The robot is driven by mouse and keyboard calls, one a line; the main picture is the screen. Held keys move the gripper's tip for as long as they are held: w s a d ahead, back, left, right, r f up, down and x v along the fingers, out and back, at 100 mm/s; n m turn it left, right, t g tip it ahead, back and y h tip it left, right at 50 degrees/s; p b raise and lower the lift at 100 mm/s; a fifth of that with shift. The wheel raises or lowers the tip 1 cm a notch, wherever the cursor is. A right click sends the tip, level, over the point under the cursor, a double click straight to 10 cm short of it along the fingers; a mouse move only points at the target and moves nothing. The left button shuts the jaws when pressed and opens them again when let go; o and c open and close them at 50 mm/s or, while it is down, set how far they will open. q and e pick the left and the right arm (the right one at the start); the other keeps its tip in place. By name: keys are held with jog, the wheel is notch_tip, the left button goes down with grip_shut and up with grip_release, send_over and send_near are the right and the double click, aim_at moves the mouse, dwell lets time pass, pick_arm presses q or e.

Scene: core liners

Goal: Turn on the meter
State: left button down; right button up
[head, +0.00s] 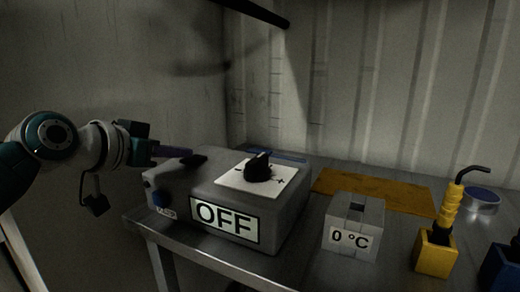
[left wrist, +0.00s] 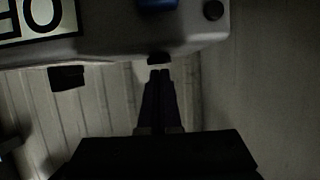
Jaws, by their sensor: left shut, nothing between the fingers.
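The meter is a grey box (head: 207,184) on a metal table, with a front sign (head: 224,219) reading OFF. A black knob (head: 258,167) sits on a white plate marked minus and plus on its top. A blue button (head: 160,198) is on its left side; it also shows at the top edge of the left wrist view (left wrist: 157,4). My left gripper (head: 196,160) is shut and empty, at the box's left side near its top. In the left wrist view its fingertips (left wrist: 159,72) point at the box's edge; contact cannot be told. My right gripper is out of view.
A small grey block (head: 354,215) reading 0 °C stands right of the meter. A corrugated wall stands behind the table.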

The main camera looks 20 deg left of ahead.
pick_arm(q)
notch_tip(320, 180, down, 2)
jog(key=t+b, duration=0.1)
jog(key=b, duration=0.3)
jog(key=shift+s+f, duration=0.1)
jog(key=shift+s+r, duration=0.1)
jog(key=shift+r, duration=0.3)
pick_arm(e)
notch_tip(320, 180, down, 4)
pick_arm(q)
jog(key=shift+r+p, duration=0.3)
notch_tip(320, 180, up, 4)
jog(key=p, duration=0.4)
jog(key=s+p, duration=0.1)
jog(key=s, duration=0.9)
jog(key=shift+s+a+r, duration=0.2)
jog(key=shift+a+r, duration=0.1)
jog(key=shift+a, duration=0.15)
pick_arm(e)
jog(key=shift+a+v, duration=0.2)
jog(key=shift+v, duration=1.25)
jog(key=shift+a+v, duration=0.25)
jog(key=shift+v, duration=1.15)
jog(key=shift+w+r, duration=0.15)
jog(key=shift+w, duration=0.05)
